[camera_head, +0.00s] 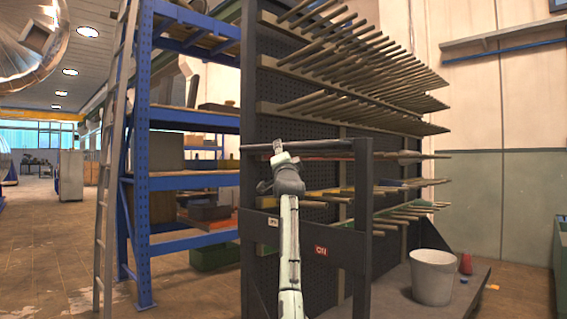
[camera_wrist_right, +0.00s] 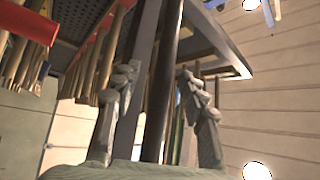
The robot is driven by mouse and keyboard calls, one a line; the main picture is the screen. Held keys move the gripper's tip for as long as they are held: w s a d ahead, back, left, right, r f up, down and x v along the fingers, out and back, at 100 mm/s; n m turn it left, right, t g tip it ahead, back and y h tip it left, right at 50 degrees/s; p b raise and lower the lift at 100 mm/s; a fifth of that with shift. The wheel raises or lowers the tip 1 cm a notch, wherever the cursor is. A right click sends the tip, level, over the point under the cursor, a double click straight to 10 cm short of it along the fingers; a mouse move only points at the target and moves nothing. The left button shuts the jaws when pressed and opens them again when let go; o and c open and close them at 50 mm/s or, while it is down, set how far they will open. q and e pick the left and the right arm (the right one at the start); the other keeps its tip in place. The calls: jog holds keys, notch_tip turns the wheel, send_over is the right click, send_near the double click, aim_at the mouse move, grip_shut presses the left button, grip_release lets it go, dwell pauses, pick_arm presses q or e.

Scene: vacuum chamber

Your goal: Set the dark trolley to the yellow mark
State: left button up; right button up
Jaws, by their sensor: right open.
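The dark trolley (camera_head: 362,215) stands at centre right: a tall dark frame with a pegboard, many long rods and a low shelf. Its dark top bar (camera_head: 325,147) runs across the near end. My right gripper (camera_head: 280,155) is at the left part of that bar. In the right wrist view, the open fingers of the right gripper (camera_wrist_right: 158,110) stand on either side of a dark bar (camera_wrist_right: 160,90); whether they touch it I cannot tell. My left gripper is not in view. No yellow mark on the floor can be made out.
A white bucket (camera_head: 433,276) and a small red object (camera_head: 465,264) stand on the trolley's low shelf. A blue shelving rack (camera_head: 143,200) and a ladder (camera_head: 108,170) stand close on the left. Open floor (camera_head: 50,240) lies further left; a wall (camera_head: 500,200) is at the right.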

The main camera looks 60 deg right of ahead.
jog(key=v, duration=0.7)
jog(key=shift+a+f, duration=0.1)
jog(key=shift+f, duration=0.05)
